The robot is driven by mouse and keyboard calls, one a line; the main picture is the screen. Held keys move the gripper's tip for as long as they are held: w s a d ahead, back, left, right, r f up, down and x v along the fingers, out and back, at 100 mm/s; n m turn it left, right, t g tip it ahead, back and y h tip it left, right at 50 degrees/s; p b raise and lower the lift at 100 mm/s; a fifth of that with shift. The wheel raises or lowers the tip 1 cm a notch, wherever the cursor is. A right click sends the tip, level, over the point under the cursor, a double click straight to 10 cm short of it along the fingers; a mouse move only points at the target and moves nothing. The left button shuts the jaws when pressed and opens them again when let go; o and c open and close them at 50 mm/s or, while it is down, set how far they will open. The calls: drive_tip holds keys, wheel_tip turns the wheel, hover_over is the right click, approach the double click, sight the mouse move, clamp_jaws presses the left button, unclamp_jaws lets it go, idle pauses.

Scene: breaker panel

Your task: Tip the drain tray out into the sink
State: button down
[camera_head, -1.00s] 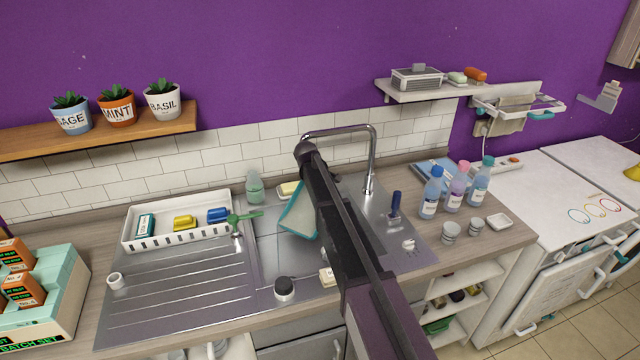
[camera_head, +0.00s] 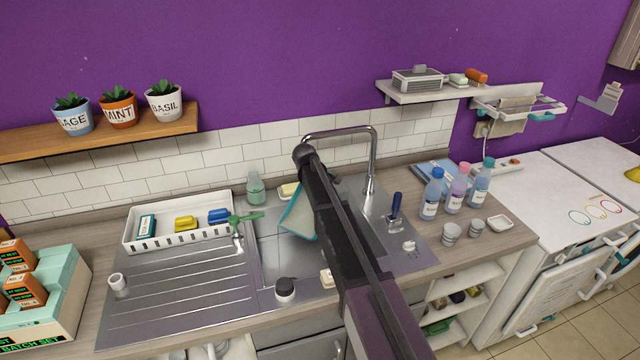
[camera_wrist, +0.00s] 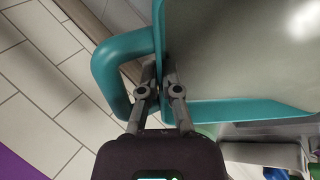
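The drain tray (camera_head: 299,217) has a teal rim and a pale grey-beige inside. It hangs steeply tilted over the steel sink (camera_head: 270,246), partly hidden behind my arm in the head view. The wrist view shows the tray (camera_wrist: 235,55) up close, with a teal loop handle (camera_wrist: 103,72) at its left side. My gripper (camera_wrist: 163,70) is closed on the tray at the handle side, its fingers close together. The gripper itself is hidden by my arm in the head view. Whether any liquid is in the tray cannot be seen.
A tall curved faucet (camera_head: 371,165) stands behind the sink. A white basket (camera_head: 180,222) with sponges sits on the drainboard (camera_head: 180,295) at left. A dark-lidded jar (camera_head: 285,289) stands at the front. Several bottles (camera_head: 455,190) and small cups (camera_head: 451,232) stand at right.

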drive_tip(key=shift+s, duration=0.1)
drive_tip(key=shift+s+a+r+t+h, duration=0.2)
drive_tip(key=shift+r+t+h, duration=0.1)
drive_tip(key=shift+r, duration=0.1)
idle(0.7)
drive_tip(key=shift+s+a+r+t, duration=0.1)
drive_tip(key=shift+s+r+t, duration=0.2)
drive_tip(key=shift+r, duration=0.1)
idle(0.6)
drive_tip(key=shift+s+a+r+h, duration=0.15)
drive_tip(key=shift+s+r+h, duration=0.1)
drive_tip(key=shift+r+h, duration=0.1)
idle(0.4)
drive_tip(key=shift+s+a+r+t, duration=0.25)
drive_tip(key=shift+s+r+t, duration=0.1)
drive_tip(key=shift+t, duration=0.15)
